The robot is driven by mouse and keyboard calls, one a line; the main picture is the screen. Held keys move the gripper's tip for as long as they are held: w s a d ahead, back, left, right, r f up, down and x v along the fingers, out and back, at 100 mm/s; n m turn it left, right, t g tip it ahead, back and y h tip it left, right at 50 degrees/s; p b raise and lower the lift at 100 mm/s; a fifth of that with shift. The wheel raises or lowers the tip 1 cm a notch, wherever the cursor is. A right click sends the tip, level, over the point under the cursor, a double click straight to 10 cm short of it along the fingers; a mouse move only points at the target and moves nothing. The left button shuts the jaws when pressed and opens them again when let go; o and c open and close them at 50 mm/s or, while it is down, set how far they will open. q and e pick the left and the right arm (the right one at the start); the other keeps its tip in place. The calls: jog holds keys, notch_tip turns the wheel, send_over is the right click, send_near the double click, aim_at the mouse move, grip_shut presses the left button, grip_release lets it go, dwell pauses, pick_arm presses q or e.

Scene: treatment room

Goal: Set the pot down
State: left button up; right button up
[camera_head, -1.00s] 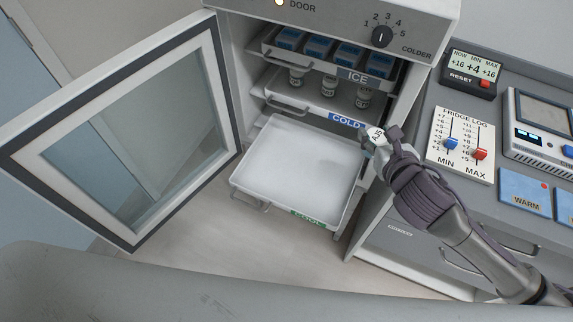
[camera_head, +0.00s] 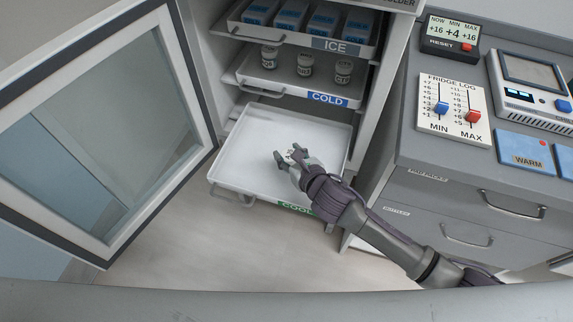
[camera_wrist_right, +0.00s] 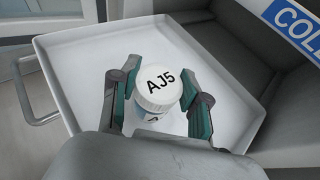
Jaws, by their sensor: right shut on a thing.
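The pot (camera_wrist_right: 157,92) is small and white, with a lid marked AJ5. My right gripper (camera_wrist_right: 158,104) is shut on it, one finger on each side. In the head view my right gripper (camera_head: 286,158) is over the pulled-out white COOL tray (camera_head: 250,137), and the hand hides most of the pot. In the wrist view the tray (camera_wrist_right: 75,60) lies under and around the pot. I cannot tell whether the pot's base touches the tray floor. My left gripper is not in view.
Above the tray, the COLD shelf (camera_head: 290,88) holds several pots and the ICE shelf (camera_head: 288,40) holds blue packs. The open fridge door (camera_head: 105,130) stands at left. A grey counter (camera_head: 440,150) with the fridge log (camera_head: 453,112) is at right. The tray is otherwise empty.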

jog(key=shift+s+a+f, duration=0.1)
jog(key=shift+a+f, duration=0.1)
jog(key=shift+a, duration=0.1)
jog(key=shift+f, duration=0.4)
jog(key=shift+f+b, duration=0.45)
jog(key=shift+f, duration=1.15)
jog(key=shift+f, duration=0.1)
jog(key=o, duration=1.1)
jog(key=shift+o, duration=0.2)
jog(key=shift+r, duration=0.2)
jog(key=p+v, duration=0.1)
jog(key=v, duration=1.1)
